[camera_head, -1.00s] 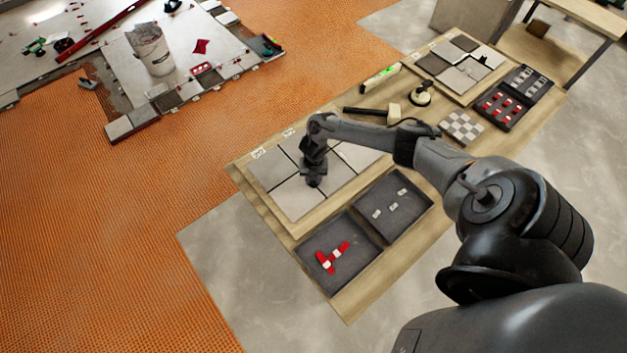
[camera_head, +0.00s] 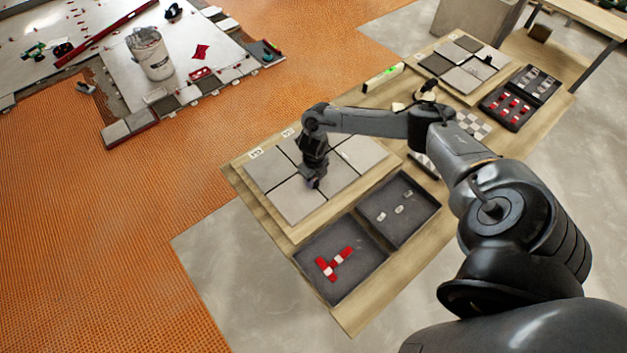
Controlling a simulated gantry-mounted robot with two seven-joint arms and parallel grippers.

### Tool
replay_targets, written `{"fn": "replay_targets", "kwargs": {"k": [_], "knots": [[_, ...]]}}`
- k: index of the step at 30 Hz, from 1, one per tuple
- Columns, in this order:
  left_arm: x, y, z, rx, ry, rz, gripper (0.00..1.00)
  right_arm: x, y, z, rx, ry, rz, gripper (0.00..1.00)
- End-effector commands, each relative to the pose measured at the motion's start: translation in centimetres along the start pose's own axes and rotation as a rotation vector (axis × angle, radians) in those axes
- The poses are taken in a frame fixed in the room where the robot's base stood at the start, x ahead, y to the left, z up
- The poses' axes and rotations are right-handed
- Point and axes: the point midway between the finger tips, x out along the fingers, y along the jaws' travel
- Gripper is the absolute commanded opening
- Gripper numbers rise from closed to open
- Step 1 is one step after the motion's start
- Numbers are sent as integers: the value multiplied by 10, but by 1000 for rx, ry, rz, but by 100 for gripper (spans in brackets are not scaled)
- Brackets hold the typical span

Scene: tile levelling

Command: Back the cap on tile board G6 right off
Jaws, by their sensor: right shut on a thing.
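The near tile board (camera_head: 297,203) lies on the wooden bench, with light grey tiles split by dark joints. My right gripper (camera_head: 314,182) points down at a joint in the middle of the board, low against the tiles. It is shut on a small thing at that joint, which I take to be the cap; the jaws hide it. My left gripper is not in view.
Beside the board, a dark two-part tray (camera_head: 347,287) holds red pieces (camera_head: 334,263) and small pale pieces (camera_head: 399,210). A second tile board (camera_head: 447,74), a tray of red and grey pieces (camera_head: 508,112) and a green-lit level (camera_head: 382,77) lie farther back.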

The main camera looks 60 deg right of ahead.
Motion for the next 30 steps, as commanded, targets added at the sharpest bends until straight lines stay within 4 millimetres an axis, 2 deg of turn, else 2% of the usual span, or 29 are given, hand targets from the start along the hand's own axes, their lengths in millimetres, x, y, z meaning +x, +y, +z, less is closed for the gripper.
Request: {"fn": "replay_targets", "kwargs": {"k": [18,19,21,23,24,30], "knots": [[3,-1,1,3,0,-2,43,-1,0,0,-41,0,1,2],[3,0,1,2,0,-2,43,-1,0,0,-41,0,1,37],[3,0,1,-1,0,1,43,-1,0,0,-41,0,1,48],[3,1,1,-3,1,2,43,-1,0,0,-41,0,1,57],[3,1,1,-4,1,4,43,-1,0,0,-41,0,1,58],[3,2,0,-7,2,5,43,0,0,0,-40,0,0,58]]}}
